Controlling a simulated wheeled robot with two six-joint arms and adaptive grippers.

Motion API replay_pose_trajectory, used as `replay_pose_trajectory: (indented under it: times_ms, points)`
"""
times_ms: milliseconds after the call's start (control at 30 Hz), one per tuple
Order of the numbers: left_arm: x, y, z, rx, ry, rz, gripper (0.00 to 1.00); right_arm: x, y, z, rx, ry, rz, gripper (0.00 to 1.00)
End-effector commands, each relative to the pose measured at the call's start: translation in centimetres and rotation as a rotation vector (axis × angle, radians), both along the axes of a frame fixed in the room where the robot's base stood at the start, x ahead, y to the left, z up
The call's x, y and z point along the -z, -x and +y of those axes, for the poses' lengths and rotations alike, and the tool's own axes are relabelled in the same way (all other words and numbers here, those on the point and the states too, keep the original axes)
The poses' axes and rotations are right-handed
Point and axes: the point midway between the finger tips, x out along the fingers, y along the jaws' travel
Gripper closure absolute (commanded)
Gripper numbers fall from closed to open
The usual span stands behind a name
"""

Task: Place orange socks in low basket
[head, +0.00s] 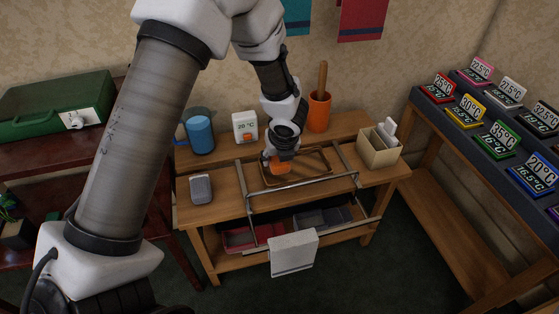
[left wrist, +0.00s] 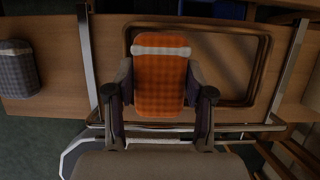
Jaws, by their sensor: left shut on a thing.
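The orange socks (left wrist: 160,85), a checked orange bundle with a pale band, are between the two fingers of my left gripper (left wrist: 160,98), which is shut on them. In the head view the socks (head: 280,168) show as a small orange patch under my left gripper (head: 277,160), over the left part of a brown-rimmed tray (head: 328,165) on the table. I cannot tell whether they touch the tray. On the lower shelf are a red low container (head: 238,238) and a dark blue one (head: 325,217); I cannot tell which is the low basket. My right gripper is not in view.
Metal rails (head: 300,184) cross the table front, and a white cloth (head: 293,254) hangs there. A grey checked bundle (head: 201,188), blue mug (head: 200,135), display box (head: 245,126), orange pot (head: 318,112) and cream box (head: 379,148) stand around the tray.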

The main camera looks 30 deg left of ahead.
Motion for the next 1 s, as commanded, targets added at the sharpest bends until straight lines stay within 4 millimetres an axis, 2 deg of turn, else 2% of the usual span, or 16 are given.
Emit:
replay_pose_trajectory:
  times_ms: [33,100,200,433,567,600,633,900,1000]
  points:
    - [-0.2,-0.7,-0.2,0.0,0.0,-0.001,0.86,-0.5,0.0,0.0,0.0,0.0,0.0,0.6]
    - [2.3,-0.5,-0.1,0.0,0.001,0.002,0.86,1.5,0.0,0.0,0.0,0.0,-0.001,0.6]
    - [3.9,-0.5,-0.1,0.0,-0.001,0.001,0.86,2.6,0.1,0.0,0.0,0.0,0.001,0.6]
    - [3.6,-0.5,-0.1,-0.001,0.0,0.0,0.86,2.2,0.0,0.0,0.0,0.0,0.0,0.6]
    - [4.1,-0.5,-0.1,-0.001,0.0,0.0,0.86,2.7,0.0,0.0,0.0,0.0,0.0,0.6]
    - [4.0,-0.5,-0.1,-0.001,0.0,0.0,0.4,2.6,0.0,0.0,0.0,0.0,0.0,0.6]
    - [3.9,-0.5,-0.1,-0.001,0.0,0.0,0.36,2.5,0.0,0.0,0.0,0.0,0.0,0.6]
    - [3.9,-0.5,-0.1,-0.001,0.0,0.0,0.36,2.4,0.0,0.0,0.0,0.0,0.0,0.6]
    - [3.1,-0.5,-0.1,-0.001,-0.001,-0.001,0.36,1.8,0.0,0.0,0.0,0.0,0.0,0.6]
